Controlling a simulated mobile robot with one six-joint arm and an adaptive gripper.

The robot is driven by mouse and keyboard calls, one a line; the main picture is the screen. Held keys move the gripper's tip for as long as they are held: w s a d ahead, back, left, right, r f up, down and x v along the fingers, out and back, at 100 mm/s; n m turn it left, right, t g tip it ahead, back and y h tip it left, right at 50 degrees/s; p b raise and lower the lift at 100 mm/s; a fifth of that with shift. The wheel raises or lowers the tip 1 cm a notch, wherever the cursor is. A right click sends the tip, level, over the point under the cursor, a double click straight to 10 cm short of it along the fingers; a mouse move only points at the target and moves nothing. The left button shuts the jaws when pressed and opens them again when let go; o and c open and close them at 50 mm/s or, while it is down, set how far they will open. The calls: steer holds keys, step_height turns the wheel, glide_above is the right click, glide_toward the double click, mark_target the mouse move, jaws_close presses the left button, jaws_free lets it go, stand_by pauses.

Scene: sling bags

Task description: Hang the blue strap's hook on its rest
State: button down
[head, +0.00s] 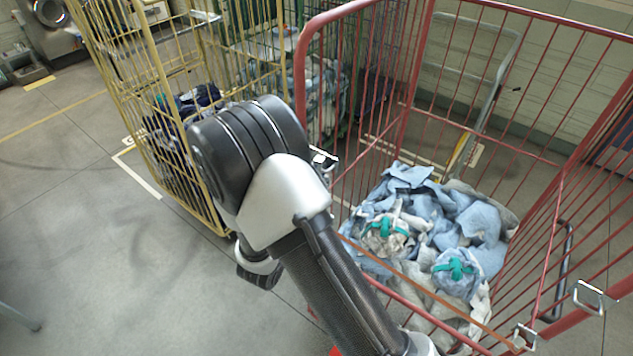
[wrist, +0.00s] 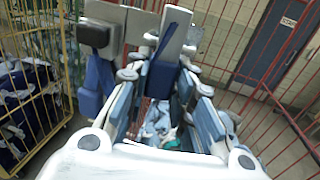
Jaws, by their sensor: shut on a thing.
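My gripper (wrist: 160,76) shows in the wrist view with its two fingers reaching up the picture, closed on a part of the blue strap's hook. The grey flat metal of the hook (wrist: 172,35) stands up beyond the fingertips, tilted to the right. The dark blue strap (wrist: 98,82) hangs at the left, outside the left finger, below a dark box-like part. The exact grip is small and partly hidden by the fingers. I cannot tell which metal part is the rest. In the head view my arm hides the gripper and the strap.
The red cage (head: 416,92) holds blue and grey laundry (head: 478,222) and bags with green ties. An orange strap (head: 440,303) crosses its near side. Metal brackets (head: 589,297) sit on its rim. A yellow cage (head: 105,75) stands left; floor in front of it is clear.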

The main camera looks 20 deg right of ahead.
steer(key=shift+f+b, duration=0.85)
steer(key=shift+f, duration=0.15)
steer(key=c, duration=1.3)
jaws_free()
steer(key=o, duration=0.4)
steer(key=shift+w+a+b+v, duration=0.1)
steer(key=shift+w+a+v, duration=0.1)
steer(key=shift+v, duration=0.95)
steer(key=shift+w+a+b+v, duration=0.1)
steer(key=shift+w+a+v, duration=0.1)
steer(key=shift+v, duration=1)
steer(key=shift+w+a+b+v, duration=0.1)
steer(key=shift+a+v, duration=0.05)
steer(key=shift+v, duration=1)
